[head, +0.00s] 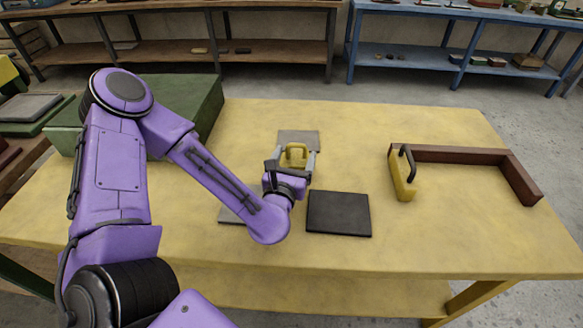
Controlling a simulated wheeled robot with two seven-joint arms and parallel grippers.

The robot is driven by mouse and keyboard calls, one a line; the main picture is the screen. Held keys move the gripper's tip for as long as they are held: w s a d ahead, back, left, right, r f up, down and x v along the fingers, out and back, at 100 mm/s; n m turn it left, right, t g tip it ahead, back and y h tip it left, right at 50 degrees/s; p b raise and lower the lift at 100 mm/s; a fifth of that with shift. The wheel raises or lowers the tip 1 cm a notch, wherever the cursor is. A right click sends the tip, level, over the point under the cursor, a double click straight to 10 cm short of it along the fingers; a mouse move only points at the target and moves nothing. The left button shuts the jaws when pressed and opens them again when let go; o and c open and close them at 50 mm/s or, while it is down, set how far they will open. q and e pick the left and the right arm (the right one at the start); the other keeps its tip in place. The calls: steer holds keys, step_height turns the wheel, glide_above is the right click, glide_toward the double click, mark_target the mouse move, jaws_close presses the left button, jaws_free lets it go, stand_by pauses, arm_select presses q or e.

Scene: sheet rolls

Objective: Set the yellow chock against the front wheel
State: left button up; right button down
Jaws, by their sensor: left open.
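A yellow block with a yellow handle (296,153) is on the table by a grey pad (299,137). My left gripper (291,164) is open, its fingers on either side of this block; I cannot tell whether they touch it. A second yellow block with a black handle (402,182) stands at the left end of a brown L-shaped rail (455,154). I cannot tell which block is the chock. No wheel shows that I can make out. My right gripper is out of view.
A black square pad (338,213) lies right of my left gripper. Another grey pad (229,216) is partly hidden by my arm. A green box (203,108) stands at the table's back left. The yellow table (440,235) is clear at the front right.

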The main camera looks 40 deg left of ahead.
mark_target(298, 145)
arm_select(q)
steer(key=p+x, duration=0.1)
steer(key=x, duration=0.3)
steer(key=shift+a, duration=0.1)
steer(key=c, duration=1.2)
steer(key=shift+r, duration=0.1)
jaws_close()
steer(key=shift+r, duration=0.1)
